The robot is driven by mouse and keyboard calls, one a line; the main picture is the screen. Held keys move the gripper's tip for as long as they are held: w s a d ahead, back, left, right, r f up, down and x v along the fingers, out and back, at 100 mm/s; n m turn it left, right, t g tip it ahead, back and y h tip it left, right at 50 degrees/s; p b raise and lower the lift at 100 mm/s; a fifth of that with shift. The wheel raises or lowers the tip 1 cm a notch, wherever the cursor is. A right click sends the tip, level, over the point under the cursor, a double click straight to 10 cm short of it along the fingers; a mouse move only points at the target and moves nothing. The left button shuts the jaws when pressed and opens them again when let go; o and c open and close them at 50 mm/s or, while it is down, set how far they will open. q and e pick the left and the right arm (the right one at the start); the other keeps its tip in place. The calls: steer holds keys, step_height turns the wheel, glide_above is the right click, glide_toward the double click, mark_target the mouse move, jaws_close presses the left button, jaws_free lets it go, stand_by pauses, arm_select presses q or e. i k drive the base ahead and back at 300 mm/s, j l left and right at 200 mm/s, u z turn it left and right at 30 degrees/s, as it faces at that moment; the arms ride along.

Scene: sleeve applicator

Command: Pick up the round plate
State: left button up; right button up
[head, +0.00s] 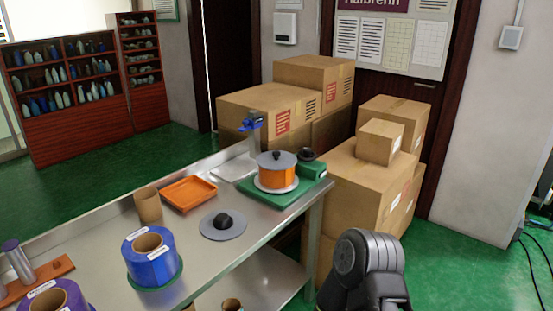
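A round grey plate (222,226) with a black knob at its centre lies flat on the metal table (196,248), near its right front edge. A second grey disc with a dark knob (277,158) sits on top of an orange roll (276,175). That roll stands on a pale round base on a green block. A dark link of my arm shows at the bottom right, off the table's right end. Neither of my grippers is in view.
A blue roll (150,258), a brown tube (148,205) and an orange tray (189,193) stand left of the plate. A green device (312,168) and a blue fixture (250,122) are behind it. Cardboard boxes (358,190) are stacked beyond the table.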

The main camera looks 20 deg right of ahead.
mark_target(271, 160)
steer(key=i+l+z, duration=0.4)
steer(key=i+l, duration=0.4)
steer(key=l, duration=0.35)
steer(key=i+l+z, duration=0.45)
steer(key=i+l, duration=0.45)
